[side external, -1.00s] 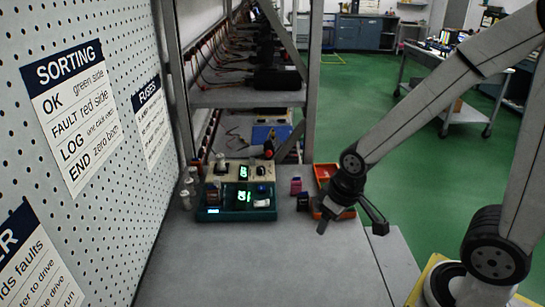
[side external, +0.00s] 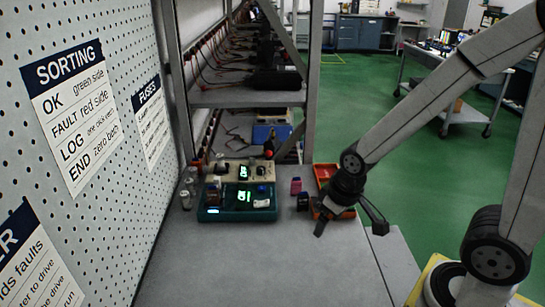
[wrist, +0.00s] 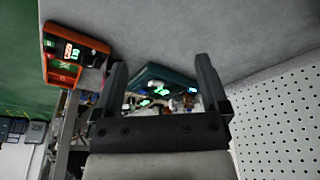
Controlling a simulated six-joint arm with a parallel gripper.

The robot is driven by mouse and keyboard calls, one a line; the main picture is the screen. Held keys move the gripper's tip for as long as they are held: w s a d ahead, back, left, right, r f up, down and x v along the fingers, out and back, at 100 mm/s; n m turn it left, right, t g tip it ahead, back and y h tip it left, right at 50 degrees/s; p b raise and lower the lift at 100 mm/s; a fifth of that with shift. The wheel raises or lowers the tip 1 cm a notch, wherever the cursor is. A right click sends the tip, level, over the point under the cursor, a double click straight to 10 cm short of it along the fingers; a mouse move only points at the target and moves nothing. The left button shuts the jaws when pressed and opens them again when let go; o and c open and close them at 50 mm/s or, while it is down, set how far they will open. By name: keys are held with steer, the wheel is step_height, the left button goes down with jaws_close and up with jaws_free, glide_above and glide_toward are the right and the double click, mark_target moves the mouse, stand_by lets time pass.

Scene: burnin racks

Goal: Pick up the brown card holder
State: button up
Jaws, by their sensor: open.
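A small brownish upright piece (side external: 214,192) stands at the left end of the teal unit (side external: 237,215); it may be the brown card holder, but it is too small to be sure. The teal unit also shows between my fingers in the wrist view (wrist: 147,76), where I cannot pick out the holder. My gripper (side external: 350,226) is open, to the right of the teal unit and in front of the orange-red tray (side external: 350,213). Its two fingers are spread wide in the wrist view (wrist: 163,85), with nothing between them held.
A beige unit (side external: 228,171) with a green display stands behind the teal one. A pink-red piece (side external: 296,186) and a dark piece (side external: 303,202) stand between the teal unit and the tray. Pegboard (side external: 120,200) walls the left. The near bench (side external: 260,265) is clear.

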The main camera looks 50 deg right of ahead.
steer(key=m+h, duration=0.3)
steer(key=m, duration=0.6)
glide_above(212, 190)
steer(key=s+a, duration=0.2)
steer(key=shift+w+d+f+t, duration=0.1)
steer(key=shift+w+d+f, duration=0.05)
steer(key=shift+f, duration=0.4)
steer(key=shift+w+d+f+t, duration=0.1)
steer(key=shift+w+d+f, duration=0.1)
steer(key=shift+f, duration=0.3)
steer(key=shift+w+d+f+t, duration=0.1)
steer(key=shift+w+f, duration=0.05)
steer(key=shift+f, duration=0.4)
steer(key=shift+x, duration=2.6)
steer(key=shift+d, duration=0.1)
jaws_close()
